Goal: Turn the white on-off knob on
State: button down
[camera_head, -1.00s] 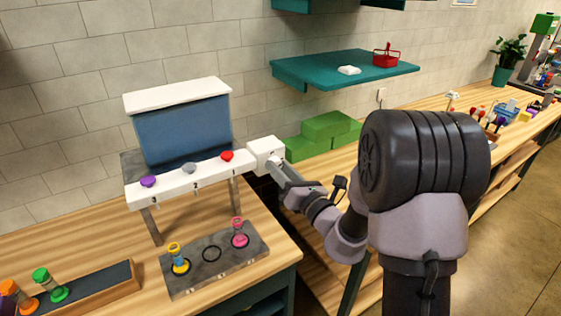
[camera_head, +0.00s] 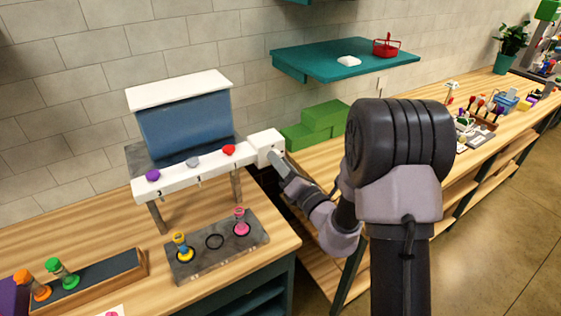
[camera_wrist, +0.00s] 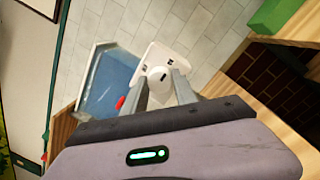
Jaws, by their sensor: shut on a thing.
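The white on-off knob (camera_wrist: 158,76) is a round piece on the face of a white end box, which shows in the wrist view (camera_wrist: 160,55) and the head view (camera_head: 262,138). My gripper (camera_wrist: 160,80) has a finger on each side of the knob and is shut on it. In the head view my gripper (camera_head: 276,158) reaches the box from the right, and its fingers hide the knob. The box is at the right end of a white rail (camera_head: 210,164) with purple (camera_head: 153,175), grey (camera_head: 193,162) and red (camera_head: 229,150) knobs, in front of a blue tank (camera_head: 185,128).
Green blocks (camera_head: 318,125) and a teal shelf (camera_head: 330,68) are behind my arm.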

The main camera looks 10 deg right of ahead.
jog(key=c, duration=1)
grip_release()
jog(key=p+v, duration=0.8)
jog(key=v, duration=0.9)
jog(key=shift+s, duration=0.2)
